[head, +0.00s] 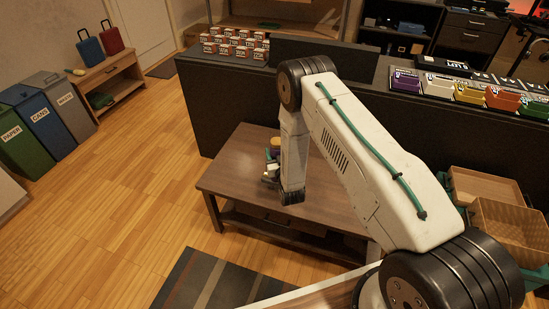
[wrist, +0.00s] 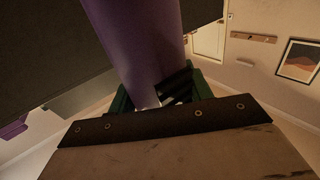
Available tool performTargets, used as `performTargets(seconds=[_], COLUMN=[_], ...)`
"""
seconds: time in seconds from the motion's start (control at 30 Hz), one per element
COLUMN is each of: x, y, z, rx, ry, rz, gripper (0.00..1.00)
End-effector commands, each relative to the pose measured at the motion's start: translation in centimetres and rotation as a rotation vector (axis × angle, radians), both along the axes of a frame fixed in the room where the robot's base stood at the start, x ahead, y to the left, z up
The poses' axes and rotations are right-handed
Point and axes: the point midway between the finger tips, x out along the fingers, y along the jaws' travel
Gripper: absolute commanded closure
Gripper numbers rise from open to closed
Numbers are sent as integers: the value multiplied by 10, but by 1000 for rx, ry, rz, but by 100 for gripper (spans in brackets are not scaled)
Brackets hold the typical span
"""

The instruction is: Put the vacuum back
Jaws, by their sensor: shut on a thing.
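A purple cylindrical body, seemingly the vacuum (wrist: 135,40), fills the upper middle of the wrist view. My gripper (wrist: 160,96) has dark green fingers on either side of its near end and is shut on it. The far end of the purple body runs out of the picture. In the head view, my gripper (head: 271,172) is mostly hidden behind my arm, over the left part of the brown wooden table (head: 240,160). A small green, yellow and purple patch shows beside my arm there; its details are too small to tell.
A black counter (head: 225,110) stands behind the table, with boxed cans (head: 235,43) and coloured trays (head: 470,92) on top. Bins (head: 48,110) and a low wooden bench (head: 105,75) stand at left. Crates (head: 500,220) are at right.

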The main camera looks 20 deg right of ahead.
Motion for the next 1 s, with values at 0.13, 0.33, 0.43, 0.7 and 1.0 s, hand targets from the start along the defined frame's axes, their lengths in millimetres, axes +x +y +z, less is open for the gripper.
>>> performTargets(seconds=[0.13,0.33,0.43,0.7,1.0], x=[8,13,13,13,13], y=[1,2,2,2,2], z=[1,-20,-33,-35,-40], rx=[0,-1,0,0,0], ry=[-4,1,-1,-3,0], rz=[0,0,0,0,0], gripper=[73,73,73,73,28])
